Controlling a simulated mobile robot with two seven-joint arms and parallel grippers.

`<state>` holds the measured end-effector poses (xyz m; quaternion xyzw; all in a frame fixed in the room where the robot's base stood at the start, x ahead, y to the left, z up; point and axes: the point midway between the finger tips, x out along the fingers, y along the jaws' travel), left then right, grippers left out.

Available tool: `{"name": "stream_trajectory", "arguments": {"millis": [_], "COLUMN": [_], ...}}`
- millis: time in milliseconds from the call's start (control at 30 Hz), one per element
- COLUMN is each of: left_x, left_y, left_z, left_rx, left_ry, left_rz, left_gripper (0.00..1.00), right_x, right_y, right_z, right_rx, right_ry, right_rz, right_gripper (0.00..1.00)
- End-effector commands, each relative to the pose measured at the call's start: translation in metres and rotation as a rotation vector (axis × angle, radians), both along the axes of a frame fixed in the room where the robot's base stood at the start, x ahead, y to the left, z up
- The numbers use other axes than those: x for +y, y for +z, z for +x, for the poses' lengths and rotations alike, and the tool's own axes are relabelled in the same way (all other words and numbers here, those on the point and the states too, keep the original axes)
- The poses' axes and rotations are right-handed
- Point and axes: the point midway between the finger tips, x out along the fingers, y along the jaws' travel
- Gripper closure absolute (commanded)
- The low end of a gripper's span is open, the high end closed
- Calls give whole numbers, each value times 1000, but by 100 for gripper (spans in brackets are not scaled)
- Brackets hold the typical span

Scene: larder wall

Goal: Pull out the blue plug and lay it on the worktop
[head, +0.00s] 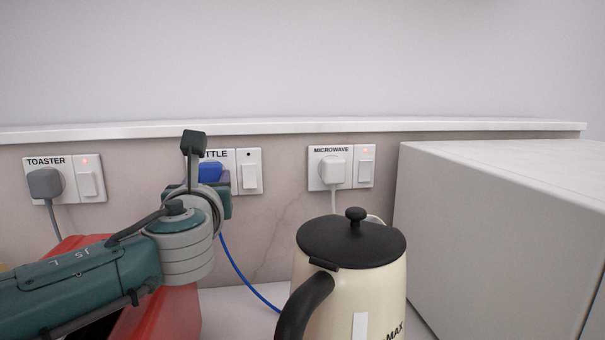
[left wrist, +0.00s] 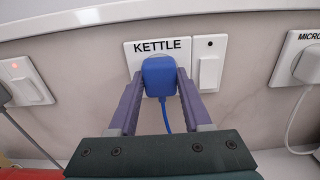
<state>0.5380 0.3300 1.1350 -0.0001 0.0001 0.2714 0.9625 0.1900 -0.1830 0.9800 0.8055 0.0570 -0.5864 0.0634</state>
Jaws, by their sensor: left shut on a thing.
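The blue plug (left wrist: 159,75) sits at the socket marked KETTLE (left wrist: 136,60) on the wall. In the left wrist view my left gripper (left wrist: 158,84) has one finger on each side of the plug and is shut on it. In the head view the plug (head: 209,172) shows partly behind my left gripper (head: 212,185). A blue cord (head: 240,273) hangs from the plug to the worktop (head: 240,318). The kettle switch (head: 249,177) beside the socket has a dark indicator. My right gripper is not in view.
A grey plug (head: 45,183) is in the TOASTER socket and a white plug (head: 332,170) in the MICROWAVE socket; both switches have red lights. A cream kettle (head: 350,285) stands in front, a white box-shaped appliance (head: 500,220) at right. A red object (head: 170,315) is below my left arm.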

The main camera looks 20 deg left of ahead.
Motion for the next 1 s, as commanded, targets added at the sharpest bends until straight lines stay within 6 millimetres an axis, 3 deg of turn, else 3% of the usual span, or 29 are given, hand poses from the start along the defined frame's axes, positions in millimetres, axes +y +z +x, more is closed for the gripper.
{"name": "stream_trajectory", "arguments": {"millis": [367, 1000], "left_x": [-1, -15], "left_y": [1, 2], "left_z": [-2, -24], "left_rx": [0, -1], "left_ry": [0, 0], "left_rz": [0, -1], "left_gripper": [100, 100], "right_x": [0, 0], "right_y": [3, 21], "right_z": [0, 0], "right_rx": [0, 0], "right_ry": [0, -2], "right_rz": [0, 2], "right_gripper": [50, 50]}}
